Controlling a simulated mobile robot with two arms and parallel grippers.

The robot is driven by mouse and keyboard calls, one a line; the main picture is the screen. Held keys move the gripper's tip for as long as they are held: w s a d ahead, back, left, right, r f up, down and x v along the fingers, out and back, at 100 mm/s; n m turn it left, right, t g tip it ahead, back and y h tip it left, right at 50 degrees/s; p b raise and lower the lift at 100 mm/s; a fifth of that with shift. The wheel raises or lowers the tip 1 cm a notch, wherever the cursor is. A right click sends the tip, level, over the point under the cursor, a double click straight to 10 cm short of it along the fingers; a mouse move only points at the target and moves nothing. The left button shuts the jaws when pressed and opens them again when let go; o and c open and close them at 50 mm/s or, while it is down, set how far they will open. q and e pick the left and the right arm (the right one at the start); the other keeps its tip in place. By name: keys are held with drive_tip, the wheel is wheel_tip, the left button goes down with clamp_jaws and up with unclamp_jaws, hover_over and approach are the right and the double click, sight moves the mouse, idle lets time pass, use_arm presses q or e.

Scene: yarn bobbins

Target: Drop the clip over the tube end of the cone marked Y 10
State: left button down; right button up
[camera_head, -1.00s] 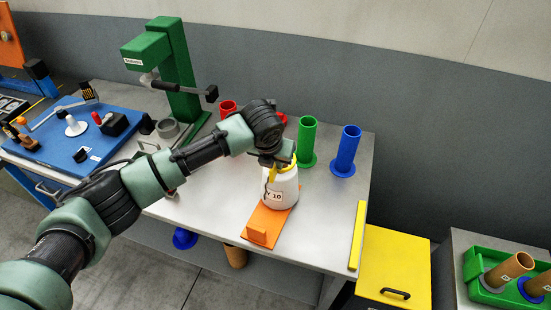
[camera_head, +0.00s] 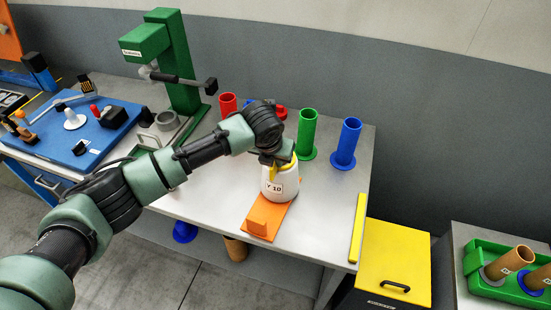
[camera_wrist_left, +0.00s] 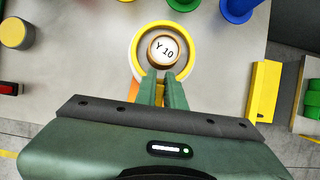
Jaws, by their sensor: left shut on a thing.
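The cone marked Y 10 (camera_head: 281,184) is white and stands upright on an orange base (camera_head: 267,220). Its tube end (camera_wrist_left: 163,48) carries the Y 10 label in the left wrist view. My left gripper (camera_wrist_left: 164,82) is shut on the near side of the clip, a yellow ring (camera_wrist_left: 135,48). Seen from above, the ring encircles the tube end, with a gap around it. In the head view the left gripper (camera_head: 277,158) is at the cone's top and hides most of the clip. I cannot tell whether the clip touches the cone. My right gripper is not in view.
Green (camera_head: 307,135) and blue (camera_head: 346,145) tubes on flanges stand behind the cone, with a red tube (camera_head: 227,105) further left. A yellow strip (camera_head: 357,228) lies along the table's right edge. A green stand (camera_head: 172,65) and blue board (camera_head: 75,125) are at left.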

use_arm(q)
drive_tip(key=shift+f, duration=0.15)
drive_tip(key=c, duration=1.4)
unclamp_jaws()
drive_tip(key=shift+c, duration=0.2)
drive_tip(key=b+v, duration=0.2)
drive_tip(key=v, duration=0.5)
drive_tip(key=shift+s+r+b, duration=0.2)
drive_tip(key=shift+r+b, duration=0.1)
drive_tip(key=shift+r, duration=0.05)
